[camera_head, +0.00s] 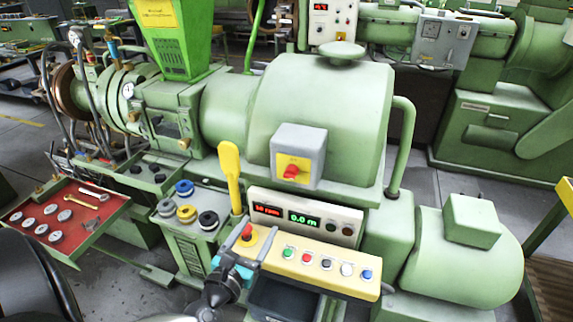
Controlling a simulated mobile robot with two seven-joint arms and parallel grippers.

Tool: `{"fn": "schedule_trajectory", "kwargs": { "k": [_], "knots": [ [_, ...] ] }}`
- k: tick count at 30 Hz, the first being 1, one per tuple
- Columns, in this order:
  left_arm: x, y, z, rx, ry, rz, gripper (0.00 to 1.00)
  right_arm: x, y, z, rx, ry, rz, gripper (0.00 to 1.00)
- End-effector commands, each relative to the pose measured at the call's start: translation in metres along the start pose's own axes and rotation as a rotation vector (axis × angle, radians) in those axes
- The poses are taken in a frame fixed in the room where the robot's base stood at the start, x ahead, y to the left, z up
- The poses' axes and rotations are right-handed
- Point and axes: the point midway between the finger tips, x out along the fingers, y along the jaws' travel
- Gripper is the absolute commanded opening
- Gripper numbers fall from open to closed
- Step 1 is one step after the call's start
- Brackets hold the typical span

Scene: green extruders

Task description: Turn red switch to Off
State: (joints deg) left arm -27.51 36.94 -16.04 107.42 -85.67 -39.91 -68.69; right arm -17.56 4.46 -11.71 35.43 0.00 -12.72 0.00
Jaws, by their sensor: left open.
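The red switch (291,172) is a red knob on a yellow plate, on the front of a grey box (299,140) fixed to the green extruder's large housing. I cannot read its setting at this size. My left gripper (237,260), dark with light-blue parts, is open at the bottom centre, in front of the left end of the yellow button panel. It is below and left of the red switch, apart from it. My right gripper is not in view.
The yellow panel (318,272) has several coloured buttons and a red knob (247,232) close above my left gripper. A display box (305,216) stands behind it. A yellow lever (230,175) rises left of the switch. A red tool tray (62,215) is at left.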

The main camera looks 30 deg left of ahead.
Motion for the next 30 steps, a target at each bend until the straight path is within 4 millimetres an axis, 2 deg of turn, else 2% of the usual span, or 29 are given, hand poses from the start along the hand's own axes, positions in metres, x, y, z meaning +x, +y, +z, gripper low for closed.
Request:
{"fn": "schedule_trajectory", "kwargs": {
  "k": [1, 5, 11, 30],
  "knots": [
    [-0.002, -0.003, 0.018, 0.033, -0.030, -0.012, 0.71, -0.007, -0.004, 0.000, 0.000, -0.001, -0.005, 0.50],
    [-0.001, -0.006, 0.035, 0.077, -0.069, -0.023, 0.71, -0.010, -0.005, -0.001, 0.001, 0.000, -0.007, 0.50],
    [0.017, -0.007, 0.037, 0.081, -0.076, -0.022, 0.71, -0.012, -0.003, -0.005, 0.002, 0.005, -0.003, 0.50],
    [0.110, -0.009, 0.042, 0.078, -0.072, -0.021, 0.71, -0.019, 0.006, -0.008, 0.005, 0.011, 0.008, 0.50]
  ]
}}
